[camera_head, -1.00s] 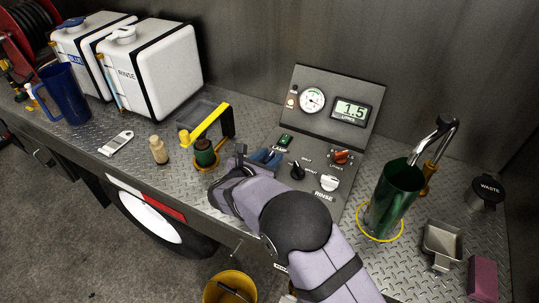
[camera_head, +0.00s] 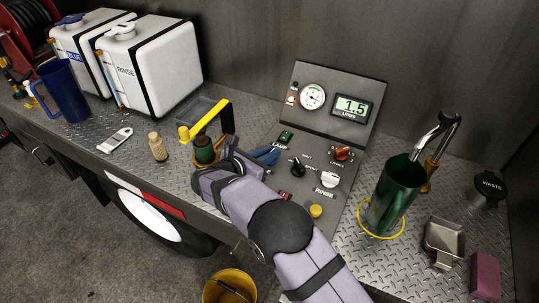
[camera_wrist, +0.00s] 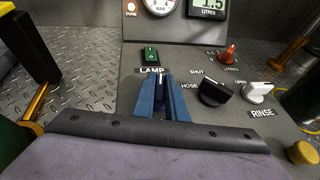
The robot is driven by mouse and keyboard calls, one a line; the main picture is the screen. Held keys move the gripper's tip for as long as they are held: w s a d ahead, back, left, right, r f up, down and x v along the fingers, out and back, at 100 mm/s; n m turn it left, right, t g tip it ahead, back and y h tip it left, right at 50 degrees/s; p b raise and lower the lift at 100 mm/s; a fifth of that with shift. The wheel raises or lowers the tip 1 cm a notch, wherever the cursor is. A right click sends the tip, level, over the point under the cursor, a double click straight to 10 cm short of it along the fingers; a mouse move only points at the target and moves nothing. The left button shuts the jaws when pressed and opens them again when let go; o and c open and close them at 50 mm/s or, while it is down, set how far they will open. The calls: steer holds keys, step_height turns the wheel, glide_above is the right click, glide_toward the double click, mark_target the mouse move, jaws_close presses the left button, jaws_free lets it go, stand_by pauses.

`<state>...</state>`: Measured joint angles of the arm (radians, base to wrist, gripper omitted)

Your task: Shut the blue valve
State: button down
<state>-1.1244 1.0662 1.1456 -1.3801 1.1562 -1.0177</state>
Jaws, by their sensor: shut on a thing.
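The blue valve (camera_wrist: 162,80) is a knob on the sloped control panel, left of the black hose valve (camera_wrist: 215,92). In the wrist view a pale line shows on top of it, pointing roughly up the picture; its own markings are hidden. My gripper (camera_wrist: 161,90) has blue fingers on either side of the knob, shut on it. In the head view my gripper (camera_head: 268,154) reaches the panel's left part, and the fingers and wrist hide most of the blue valve there.
The white rinse valve (camera_head: 329,179), red valve (camera_head: 343,154) and green lamp switch (camera_head: 286,137) are close by on the panel. A yellow-handled frame (camera_head: 208,121) and a dark green bottle (camera_head: 204,150) stand left of my wrist. A green jug (camera_head: 396,192) stands to the right.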

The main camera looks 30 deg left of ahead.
steer(key=shift+w+r+m+h+b, duration=0.1)
steer(key=shift+m+h+b, duration=0.4)
steer(key=shift+m+h, duration=0.15)
steer(key=shift+m+g+h+b, duration=0.4)
steer(key=shift+m+h, duration=0.05)
steer(key=shift+h, duration=0.2)
steer(key=c, duration=1.8)
jaws_free()
steer(key=shift+s+a+r+b, duration=0.15)
steer(key=shift+s+a+b, duration=0.15)
steer(key=shift+s, duration=0.35)
steer(key=shift+b+v, duration=0.8)
steer(key=shift+v, duration=2.2)
steer(key=shift+d+r, duration=0.1)
steer(key=shift+r, duration=0.05)
